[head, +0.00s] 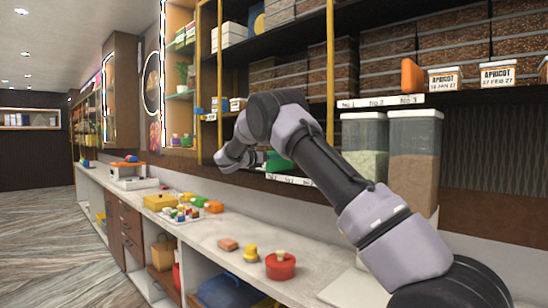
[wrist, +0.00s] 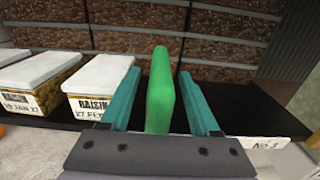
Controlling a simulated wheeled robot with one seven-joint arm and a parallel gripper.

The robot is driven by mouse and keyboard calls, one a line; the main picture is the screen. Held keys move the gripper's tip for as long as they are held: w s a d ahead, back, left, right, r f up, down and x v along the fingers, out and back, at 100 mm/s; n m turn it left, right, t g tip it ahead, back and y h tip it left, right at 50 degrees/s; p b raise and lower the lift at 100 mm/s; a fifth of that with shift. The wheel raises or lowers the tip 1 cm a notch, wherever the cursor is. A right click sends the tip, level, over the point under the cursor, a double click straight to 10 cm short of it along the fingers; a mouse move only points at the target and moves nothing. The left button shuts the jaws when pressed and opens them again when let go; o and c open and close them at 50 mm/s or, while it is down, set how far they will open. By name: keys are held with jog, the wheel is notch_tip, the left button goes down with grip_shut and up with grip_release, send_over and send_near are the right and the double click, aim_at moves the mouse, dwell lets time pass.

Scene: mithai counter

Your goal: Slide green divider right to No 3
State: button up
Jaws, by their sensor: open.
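The green divider (wrist: 160,92) stands upright on the dark shelf, between the two teal fingers of my gripper (wrist: 157,74) in the wrist view. The fingers are open, with a visible gap on each side of the divider. In the head view the green divider (head: 279,163) shows on the lower shelf, partly hidden by my arm, with my gripper (head: 259,158) at it. The No 3 label (wrist: 265,144) is on the shelf's front edge, to the right of the divider in the wrist view.
White-lidded raisin boxes (wrist: 100,84) stand left of the divider; the shelf to its right is bare. Wrapped dark blocks (wrist: 225,50) fill the back. An orange divider (head: 411,76) is on the upper shelf. Tall canisters (head: 414,155) stand right, above the counter (head: 215,228).

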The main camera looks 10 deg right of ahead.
grip_shut()
dwell(1.4)
